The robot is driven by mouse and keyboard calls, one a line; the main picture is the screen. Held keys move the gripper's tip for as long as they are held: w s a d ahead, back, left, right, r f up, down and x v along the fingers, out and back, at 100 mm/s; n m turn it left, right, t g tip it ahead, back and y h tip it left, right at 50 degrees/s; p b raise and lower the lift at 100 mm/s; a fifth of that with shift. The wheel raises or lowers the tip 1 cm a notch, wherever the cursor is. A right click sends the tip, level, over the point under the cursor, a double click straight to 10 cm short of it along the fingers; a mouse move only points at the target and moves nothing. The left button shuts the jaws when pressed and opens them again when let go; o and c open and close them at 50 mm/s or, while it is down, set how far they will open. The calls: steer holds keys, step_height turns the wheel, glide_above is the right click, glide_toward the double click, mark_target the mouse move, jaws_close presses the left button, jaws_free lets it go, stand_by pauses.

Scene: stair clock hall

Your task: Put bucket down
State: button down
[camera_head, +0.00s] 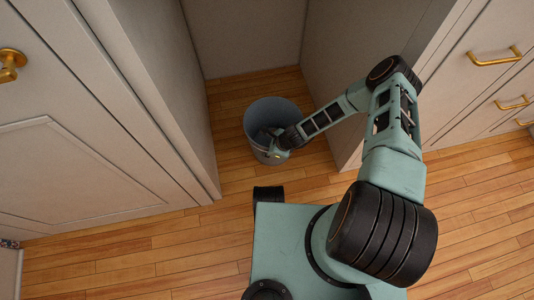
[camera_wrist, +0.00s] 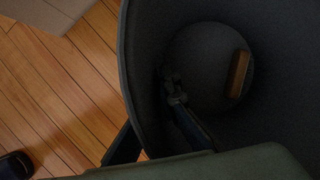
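The grey-blue bucket (camera_head: 268,110) is upright in the recess between two cabinet sides, low over the wooden floor. I cannot tell whether its base touches the boards. My gripper (camera_head: 274,143) is at the bucket's near right rim. My gripper looks shut on this wall.
A pale cabinet side (camera_head: 175,70) stands close left of the bucket and another panel (camera_head: 345,60) close right. The recess's back wall (camera_head: 245,35) is behind. Drawers with brass handles (camera_head: 495,56) are at the right. Bare wooden floor (camera_head: 235,155) lies around the bucket.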

steer(key=shift+f, duration=0.15)
steer(key=c, duration=2.2)
jaws_free()
steer(key=shift+o, duration=0.2)
steer(key=shift+r, duration=0.35)
steer(key=p+v, duration=0.4)
steer(key=v, duration=0.7)
steer(key=shift+d+r, duration=0.2)
steer(key=shift+r, duration=0.1)
steer(key=shift+s, duration=0.1)
